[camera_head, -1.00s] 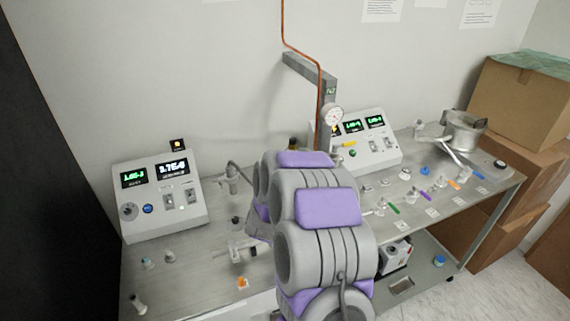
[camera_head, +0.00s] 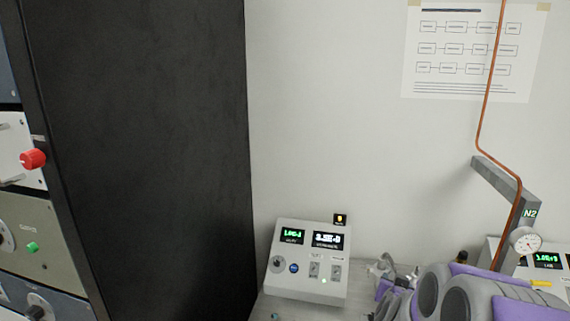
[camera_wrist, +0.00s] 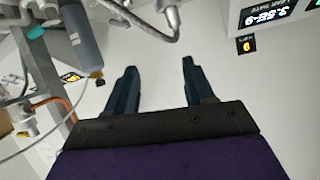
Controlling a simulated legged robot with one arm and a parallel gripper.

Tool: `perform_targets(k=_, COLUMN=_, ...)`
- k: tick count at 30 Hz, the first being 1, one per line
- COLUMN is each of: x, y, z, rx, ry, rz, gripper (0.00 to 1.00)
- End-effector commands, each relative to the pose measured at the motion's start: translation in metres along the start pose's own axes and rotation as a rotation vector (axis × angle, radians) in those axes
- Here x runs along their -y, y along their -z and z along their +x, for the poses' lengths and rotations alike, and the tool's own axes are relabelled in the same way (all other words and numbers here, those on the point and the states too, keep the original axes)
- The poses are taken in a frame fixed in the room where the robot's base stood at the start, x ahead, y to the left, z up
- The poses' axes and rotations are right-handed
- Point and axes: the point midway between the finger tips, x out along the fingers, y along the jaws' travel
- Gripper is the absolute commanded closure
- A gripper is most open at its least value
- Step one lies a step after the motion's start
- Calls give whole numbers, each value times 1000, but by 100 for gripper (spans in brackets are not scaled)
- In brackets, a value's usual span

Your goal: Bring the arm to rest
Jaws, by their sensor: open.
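My gripper (camera_wrist: 158,85) shows in the wrist view with its two dark blue fingers apart and nothing between them. A pale plain surface lies behind the fingers. In the head view, my grey and purple arm (camera_head: 475,297) is at the lower right, and its gripper end cannot be made out there. The wrist view appears upside down or steeply turned, with a display (camera_wrist: 272,14) at its upper right edge.
A controller box (camera_head: 305,262) with lit displays stands on the bench, left of my arm. A tall black cabinet (camera_head: 150,150) fills the left. A copper pipe (camera_head: 487,100) and a round gauge (camera_head: 526,240) are at the right. Metal fittings (camera_wrist: 165,15) are near the gripper.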

Motion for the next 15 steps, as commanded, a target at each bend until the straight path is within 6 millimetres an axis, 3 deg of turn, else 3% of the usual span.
perform_targets(k=3, x=35, y=-17, z=-37, rx=154, ry=104, rz=-32, gripper=47)
perform_targets(k=7, x=61, y=-44, z=-84, rx=334, ry=190, rz=-81, gripper=47)
perform_targets(k=11, x=72, y=-71, z=-139, rx=513, ry=247, rz=-147, gripper=47)
perform_targets(k=15, x=68, y=-99, z=-204, rx=705, ry=273, rz=-229, gripper=47)
